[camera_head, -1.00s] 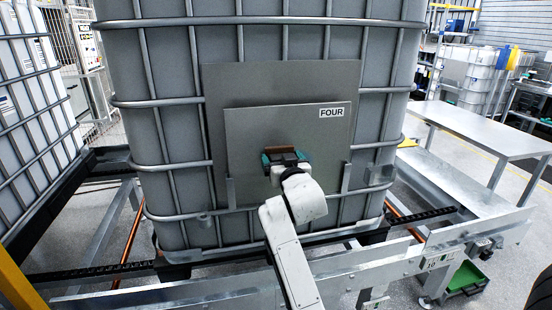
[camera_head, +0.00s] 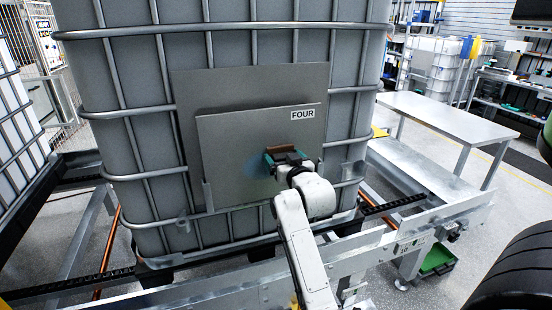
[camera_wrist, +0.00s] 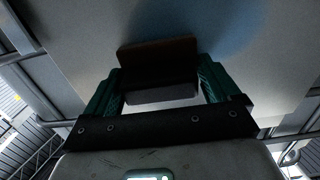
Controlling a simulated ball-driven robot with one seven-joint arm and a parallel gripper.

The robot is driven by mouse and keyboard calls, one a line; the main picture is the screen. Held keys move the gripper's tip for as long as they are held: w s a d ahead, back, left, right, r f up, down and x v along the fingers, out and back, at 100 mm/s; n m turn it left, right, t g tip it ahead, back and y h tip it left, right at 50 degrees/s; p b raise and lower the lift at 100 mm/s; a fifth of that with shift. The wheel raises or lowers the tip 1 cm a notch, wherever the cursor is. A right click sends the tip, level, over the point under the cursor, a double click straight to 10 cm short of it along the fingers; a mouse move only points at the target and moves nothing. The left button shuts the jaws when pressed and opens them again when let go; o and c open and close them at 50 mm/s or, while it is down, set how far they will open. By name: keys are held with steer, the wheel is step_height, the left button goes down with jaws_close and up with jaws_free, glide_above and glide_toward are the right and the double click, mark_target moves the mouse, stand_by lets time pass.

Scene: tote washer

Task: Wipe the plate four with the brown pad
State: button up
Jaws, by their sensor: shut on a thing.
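Plate four (camera_head: 225,140) is a grey panel with a "FOUR" label at its upper right, mounted on a larger grey backing on the caged tote. The brown pad (camera_head: 285,149) is between the teal fingers of my gripper (camera_head: 288,157), at the right-middle part of the plate. In the wrist view, my gripper (camera_wrist: 160,92) is shut on the brown pad (camera_wrist: 158,56), whose far edge lies against or very close to the plate (camera_wrist: 100,35); exact contact is hard to tell. A bluish smudge shows on the plate left of the pad, and in the wrist view at the upper right.
The caged tote (camera_head: 120,60) stands on a metal conveyor frame (camera_head: 250,280). A bare metal table (camera_head: 445,120) stands at the right, with a green bin (camera_head: 438,260) on the floor below. Another caged tote (camera_head: 15,110) is at the left edge.

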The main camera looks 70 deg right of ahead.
steer(key=shift+s+d, duration=0.3)
steer(key=shift+s, duration=0.05)
steer(key=shift+w+a+f+b, duration=0.95)
steer(key=shift+w+b, duration=0.1)
steer(key=shift+b, duration=0.15)
steer(key=shift+w+a+f+b, duration=0.35)
steer(key=shift+w+a+b, duration=0.15)
steer(key=shift+w+b, duration=0.1)
steer(key=shift+w+a+f+b, duration=0.3)
steer(key=shift+w+a+b, duration=0.15)
steer(key=shift+b, duration=0.1)
steer(key=v, duration=0.7)
